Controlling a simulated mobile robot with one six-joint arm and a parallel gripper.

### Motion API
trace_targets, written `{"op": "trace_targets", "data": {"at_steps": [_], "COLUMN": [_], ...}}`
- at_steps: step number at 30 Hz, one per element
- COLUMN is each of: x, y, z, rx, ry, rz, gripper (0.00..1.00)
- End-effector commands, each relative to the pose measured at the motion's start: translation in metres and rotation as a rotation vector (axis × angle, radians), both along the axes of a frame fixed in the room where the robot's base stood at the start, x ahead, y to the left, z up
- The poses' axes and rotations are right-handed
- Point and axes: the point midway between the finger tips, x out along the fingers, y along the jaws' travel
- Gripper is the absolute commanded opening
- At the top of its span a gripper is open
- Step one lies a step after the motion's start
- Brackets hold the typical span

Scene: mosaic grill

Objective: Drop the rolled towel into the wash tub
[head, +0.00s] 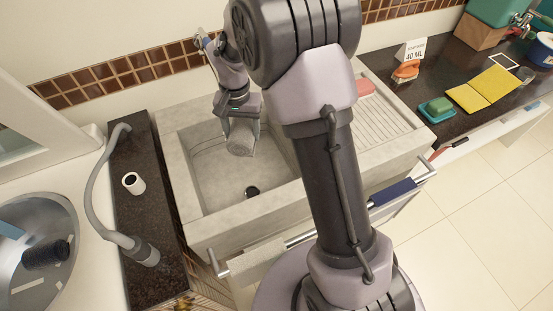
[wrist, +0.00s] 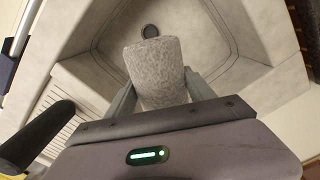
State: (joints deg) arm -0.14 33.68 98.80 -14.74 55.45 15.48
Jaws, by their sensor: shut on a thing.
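The rolled towel (wrist: 157,75) is light grey and speckled. My gripper (wrist: 160,90) is shut on it, with one finger on each side. In the head view the towel (head: 241,138) hangs below my gripper (head: 240,122), over the basin of the stone wash tub (head: 180,229). The tub's basin floor and dark round drain show beneath the towel in both views. The towel looks held above the basin floor, apart from it. The right part of the tub is partly hidden behind my arm.
A ribbed drainboard (head: 385,125) with a pink bar (head: 365,87) is right of the basin. A towel rail (head: 265,254) with cloths runs along the tub's front. A hose (head: 97,195) and a white cup (head: 134,184) are on the dark left counter. A yellow cloth (head: 484,92) lies right.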

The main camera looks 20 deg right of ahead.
Motion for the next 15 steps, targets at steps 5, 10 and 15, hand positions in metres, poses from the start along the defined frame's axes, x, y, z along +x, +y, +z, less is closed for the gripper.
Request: {"op": "trace_targets", "data": {"at_steps": [5,10,15], "x": [0.000,-0.001,0.000], "y": [0.000,0.000,0.000], "z": [-0.011,-0.038,-0.060], "rx": [0.001,0.000,0.000], "ry": [0.001,0.001,0.000], "rz": [0.001,0.001,0.001], "gripper": [0.20,0.20,0.20]}}
